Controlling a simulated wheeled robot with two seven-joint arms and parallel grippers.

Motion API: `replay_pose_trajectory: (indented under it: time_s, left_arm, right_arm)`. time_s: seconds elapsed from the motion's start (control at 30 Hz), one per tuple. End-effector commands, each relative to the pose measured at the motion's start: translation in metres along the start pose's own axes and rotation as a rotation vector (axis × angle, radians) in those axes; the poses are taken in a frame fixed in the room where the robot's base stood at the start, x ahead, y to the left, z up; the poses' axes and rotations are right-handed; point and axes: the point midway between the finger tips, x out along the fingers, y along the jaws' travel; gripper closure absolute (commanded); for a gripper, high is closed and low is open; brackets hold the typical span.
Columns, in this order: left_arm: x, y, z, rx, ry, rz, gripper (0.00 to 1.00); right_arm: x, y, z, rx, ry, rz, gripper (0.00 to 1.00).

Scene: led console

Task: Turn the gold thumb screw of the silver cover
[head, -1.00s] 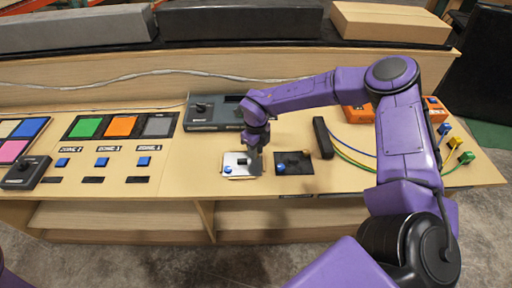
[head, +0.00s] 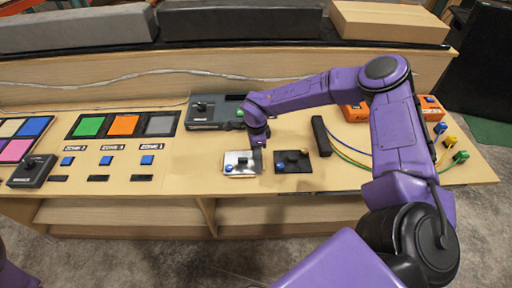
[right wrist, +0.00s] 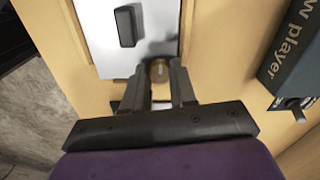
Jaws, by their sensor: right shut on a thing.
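The silver cover (head: 238,172) lies on the wooden console in the head view, and a blue piece shows at its left front. In the right wrist view the cover (right wrist: 100,50) shows with a black handle (right wrist: 127,25) on it. The gold thumb screw (right wrist: 158,70) is at the cover's edge, between the two fingers of my right gripper (right wrist: 160,72). That gripper is shut on the screw. In the head view my right gripper (head: 259,142) is at the back right of the cover, and the screw is hidden. My left gripper is out of view.
A black plate (head: 316,168) with a blue piece lies right of the cover. A dark box (head: 205,122) stands behind, near the gripper; its lettering shows in the right wrist view. A black bar (head: 320,135) and coloured cables lie to the right.

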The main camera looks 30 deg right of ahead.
Motion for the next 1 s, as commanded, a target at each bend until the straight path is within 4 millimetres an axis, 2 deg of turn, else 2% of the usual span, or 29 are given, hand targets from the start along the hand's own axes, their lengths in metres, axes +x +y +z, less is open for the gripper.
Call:
replay_pose_trajectory:
  time_s: [0.03,0.3,0.8,0.83,0.87,0.9,1.0]
  left_arm:
    - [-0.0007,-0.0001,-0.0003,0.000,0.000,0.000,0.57]
    - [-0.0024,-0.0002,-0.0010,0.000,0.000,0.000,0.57]
    - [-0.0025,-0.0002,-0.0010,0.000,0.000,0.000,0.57]
    - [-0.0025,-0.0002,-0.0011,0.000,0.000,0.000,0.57]
    - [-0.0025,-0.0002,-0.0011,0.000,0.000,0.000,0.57]
    - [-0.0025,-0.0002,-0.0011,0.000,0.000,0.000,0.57]
    - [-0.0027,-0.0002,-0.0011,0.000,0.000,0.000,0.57]
  right_arm:
    - [0.0041,0.0046,-0.0012,-0.020,0.005,0.013,1.00]
    - [0.0047,0.0047,-0.0012,-0.098,0.005,0.014,1.00]
    - [0.0049,0.0049,-0.0013,-0.112,0.005,0.014,1.00]
    - [0.0049,0.0049,-0.0012,-0.112,0.005,0.014,0.64]
    - [0.0046,0.0047,-0.0011,-0.112,0.004,0.014,0.54]
    - [0.0043,0.0043,-0.0009,-0.112,0.004,0.012,0.47]
    - [0.0031,0.0027,-0.0007,-0.112,0.003,0.008,0.47]
